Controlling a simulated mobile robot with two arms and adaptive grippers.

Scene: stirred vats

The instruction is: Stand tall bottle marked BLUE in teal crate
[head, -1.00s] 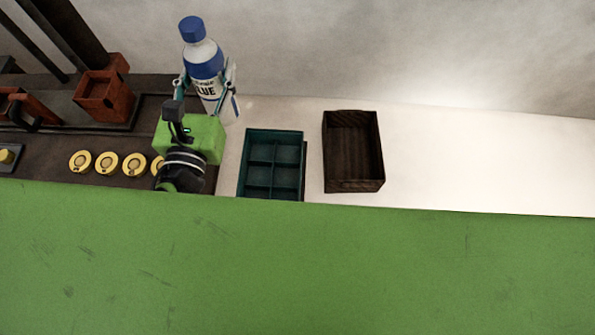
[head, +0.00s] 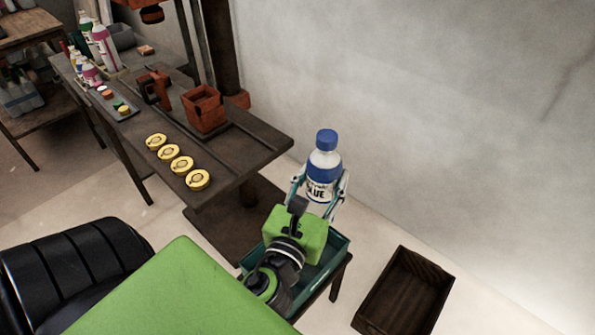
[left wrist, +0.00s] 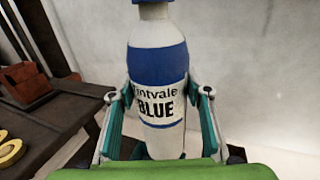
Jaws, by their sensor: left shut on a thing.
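The tall bottle marked BLUE (head: 324,168) is white with a blue cap and a blue band, and it is upright. My left gripper (head: 320,194) is shut on its lower body. In the left wrist view the bottle (left wrist: 158,60) stands between the two fingers of the gripper (left wrist: 160,118), its label facing the camera and its cap cut off at the top. The teal crate (head: 337,250) is beyond and below my left arm, which hides much of it, including most of its compartments. My right gripper is not in view.
A dark wooden crate (head: 405,293) is right of the teal crate. A dark workbench (head: 240,140) with several yellow discs (head: 182,165) and an orange-brown box (head: 204,108) is at left. A black seat-like object (head: 75,270) is at lower left. Pale floor lies along the wall.

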